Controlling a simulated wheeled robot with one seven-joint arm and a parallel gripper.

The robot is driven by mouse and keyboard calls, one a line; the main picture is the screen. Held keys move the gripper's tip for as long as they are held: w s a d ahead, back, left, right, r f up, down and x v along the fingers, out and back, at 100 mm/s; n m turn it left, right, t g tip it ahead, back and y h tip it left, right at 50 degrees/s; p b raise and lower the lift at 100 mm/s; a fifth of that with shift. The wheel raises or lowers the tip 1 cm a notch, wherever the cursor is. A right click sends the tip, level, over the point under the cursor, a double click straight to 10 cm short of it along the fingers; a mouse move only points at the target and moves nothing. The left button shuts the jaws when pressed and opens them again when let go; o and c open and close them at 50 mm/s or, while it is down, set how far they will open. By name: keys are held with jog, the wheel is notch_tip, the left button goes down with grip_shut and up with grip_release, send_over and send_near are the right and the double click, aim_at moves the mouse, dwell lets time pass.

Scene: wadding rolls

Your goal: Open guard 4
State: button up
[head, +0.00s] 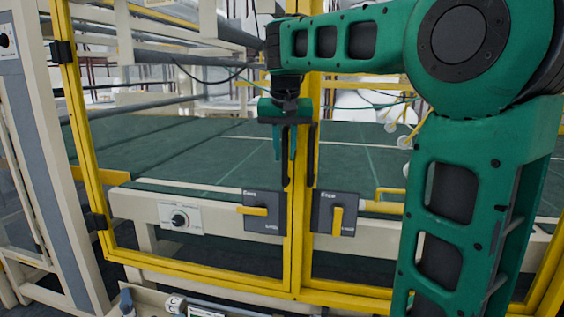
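Two yellow-framed guard doors meet near the middle of the head view: a left guard (190,274) and a right guard (345,297). Both look closed; I cannot read which one is guard 4. Dark upright handles stand at the meeting edges, a left handle (286,172) and a right handle (312,155). My gripper (284,158) points down in front of the left handle and partly covers it. Its two teal fingers are close together; I cannot tell whether they touch the handle or hold anything.
A dark latch box (262,225) on the left has a horizontal yellow lever; another box (323,215) on the right has its lever upright. Behind lies a green machine bed (200,150). A beige post (55,170) stands left.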

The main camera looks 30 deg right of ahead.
jog(key=shift+x, duration=1.55)
grip_shut()
